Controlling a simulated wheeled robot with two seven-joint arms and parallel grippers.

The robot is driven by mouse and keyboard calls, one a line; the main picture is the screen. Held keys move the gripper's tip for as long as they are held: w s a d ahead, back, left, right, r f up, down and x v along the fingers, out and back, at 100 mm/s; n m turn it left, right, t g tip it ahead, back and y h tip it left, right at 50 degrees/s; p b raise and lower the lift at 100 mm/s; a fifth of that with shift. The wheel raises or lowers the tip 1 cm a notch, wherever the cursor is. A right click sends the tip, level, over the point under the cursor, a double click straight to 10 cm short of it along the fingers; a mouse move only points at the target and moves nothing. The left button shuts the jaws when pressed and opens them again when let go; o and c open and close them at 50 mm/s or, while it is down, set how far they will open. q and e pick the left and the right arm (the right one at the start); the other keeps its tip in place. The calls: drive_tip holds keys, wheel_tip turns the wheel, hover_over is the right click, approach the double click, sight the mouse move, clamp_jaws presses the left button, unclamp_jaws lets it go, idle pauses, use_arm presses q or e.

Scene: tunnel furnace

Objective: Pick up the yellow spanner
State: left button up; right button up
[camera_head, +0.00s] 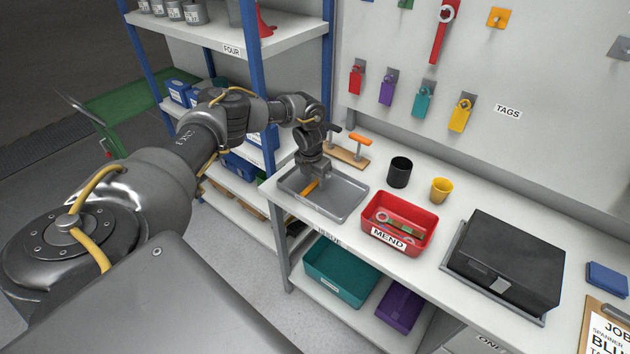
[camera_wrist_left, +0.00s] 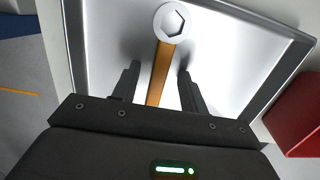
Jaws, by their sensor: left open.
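The yellow spanner (camera_wrist_left: 162,65) lies in the grey metal tray (camera_head: 345,208) on the bench, with an orange-yellow handle and a pale ring head. In the head view, only part of its handle (camera_head: 310,188) shows beside my left gripper (camera_head: 316,182), which points down over the tray. In the left wrist view, my left gripper (camera_wrist_left: 159,74) is open, with one finger on each side of the handle. The near end of the handle is hidden behind the gripper body. I cannot tell how high the fingertips are above the tray floor. My right gripper is out of view.
A red MEND bin (camera_head: 400,222) holding tools stands right of the tray.

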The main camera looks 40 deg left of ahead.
use_arm(q)
drive_tip(key=shift+f, duration=0.15)
idle(0.3)
clamp_jaws()
